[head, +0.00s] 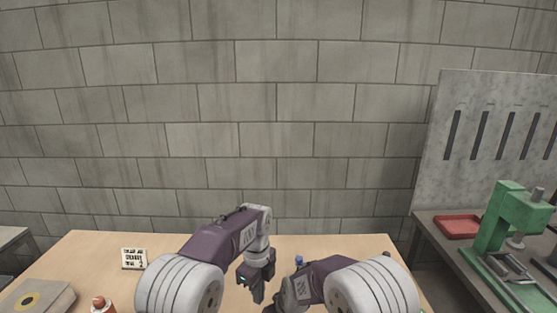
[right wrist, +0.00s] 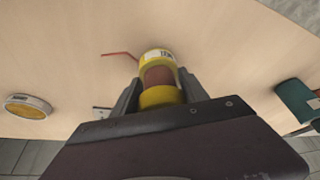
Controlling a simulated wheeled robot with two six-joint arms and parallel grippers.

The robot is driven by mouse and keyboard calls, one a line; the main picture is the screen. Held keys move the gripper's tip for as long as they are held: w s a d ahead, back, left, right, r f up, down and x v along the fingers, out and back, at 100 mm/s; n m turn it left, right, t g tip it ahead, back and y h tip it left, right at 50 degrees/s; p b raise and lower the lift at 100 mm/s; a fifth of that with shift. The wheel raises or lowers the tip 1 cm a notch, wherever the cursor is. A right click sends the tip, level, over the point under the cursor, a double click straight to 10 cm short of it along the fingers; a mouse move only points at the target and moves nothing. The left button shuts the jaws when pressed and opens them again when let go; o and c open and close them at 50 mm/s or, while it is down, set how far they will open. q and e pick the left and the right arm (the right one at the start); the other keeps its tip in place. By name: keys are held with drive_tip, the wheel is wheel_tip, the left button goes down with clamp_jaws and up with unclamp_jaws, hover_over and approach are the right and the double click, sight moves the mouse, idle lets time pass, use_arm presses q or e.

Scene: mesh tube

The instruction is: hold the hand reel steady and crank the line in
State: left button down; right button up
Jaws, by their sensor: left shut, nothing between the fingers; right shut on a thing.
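The hand reel (right wrist: 160,97), yellow with a reddish-brown middle and a printed label, is between the fingers of my right gripper (right wrist: 160,92) in the right wrist view. A thin red bent piece (right wrist: 120,54) reaches out to the left from near the reel's top; I cannot tell if it is crank or line. My right gripper is shut on the reel. In the head view the reel is hidden behind my right arm. My left gripper (head: 258,292) is shut and empty, pointing down over the table, left of my right arm.
On the wooden table (head: 335,245) are a small sign (head: 134,258), a red-topped bottle (head: 101,305), a grey case (head: 38,297) and a small blue item (head: 298,260). A green press (head: 495,225) and red tray (head: 457,226) stand on the right bench. The back of the table is mostly clear.

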use_arm(q)
drive_tip(key=shift+d, duration=0.6)
idle(0.4)
drive_tip(key=shift+w, duration=0.15)
idle(0.4)
drive_tip(key=shift+w+d, duration=0.35)
drive_tip(key=shift+w, duration=0.25)
drive_tip(key=shift+w+d, duration=0.35)
drive_tip(key=shift+w, duration=0.2)
drive_tip(key=shift+w+d, duration=0.1)
drive_tip(key=shift+d, duration=0.05)
wheel_tip(320, 180, up, 6)
drive_tip(key=shift+w+a, duration=0.25)
drive_tip(key=shift+w, duration=0.1)
idle(0.6)
